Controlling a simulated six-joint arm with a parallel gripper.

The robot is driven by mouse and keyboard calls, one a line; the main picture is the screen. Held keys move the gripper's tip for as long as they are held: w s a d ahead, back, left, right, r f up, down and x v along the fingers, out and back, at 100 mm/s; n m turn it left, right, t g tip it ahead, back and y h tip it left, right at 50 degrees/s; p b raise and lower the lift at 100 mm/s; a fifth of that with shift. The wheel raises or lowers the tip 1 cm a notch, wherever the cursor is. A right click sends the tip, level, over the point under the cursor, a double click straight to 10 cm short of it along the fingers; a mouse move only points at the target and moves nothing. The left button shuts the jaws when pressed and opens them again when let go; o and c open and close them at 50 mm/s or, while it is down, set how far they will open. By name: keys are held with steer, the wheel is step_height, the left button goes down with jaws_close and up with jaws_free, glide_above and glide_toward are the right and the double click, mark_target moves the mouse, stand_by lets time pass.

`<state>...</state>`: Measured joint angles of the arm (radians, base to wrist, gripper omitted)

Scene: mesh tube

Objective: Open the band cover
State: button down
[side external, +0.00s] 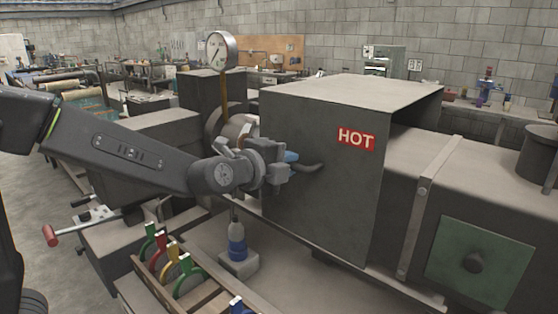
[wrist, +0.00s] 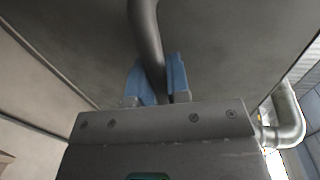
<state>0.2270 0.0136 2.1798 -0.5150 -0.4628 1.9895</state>
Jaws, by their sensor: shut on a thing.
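The band cover (side external: 320,175) is a large dark grey box-shaped hood with a red HOT label (side external: 356,139) on its front face. A dark curved handle (side external: 309,168) sticks out from that face. My gripper (side external: 291,157) is at the handle, its blue fingertips closed around it. In the wrist view, the blue fingers (wrist: 160,80) sit on both sides of the handle (wrist: 146,32), and the cover's grey face (wrist: 220,35) fills the background. The cover sits over the barrel, and the parts beneath it are hidden. Its right end looks open.
A round gauge (side external: 222,50) stands behind my wrist. A wooden rack (side external: 190,285) with coloured clamps and a blue-and-white bottle (side external: 237,243) are below my arm. A strap (side external: 425,205) and a green panel (side external: 478,262) lie to the right. A pipe (wrist: 288,120) shows beside the gripper.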

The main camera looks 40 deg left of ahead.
steer(key=shift+d, duration=0.1)
steer(key=c, duration=1.1)
jaws_free()
steer(key=v, duration=1.3)
steer(key=shift+s, duration=0.4)
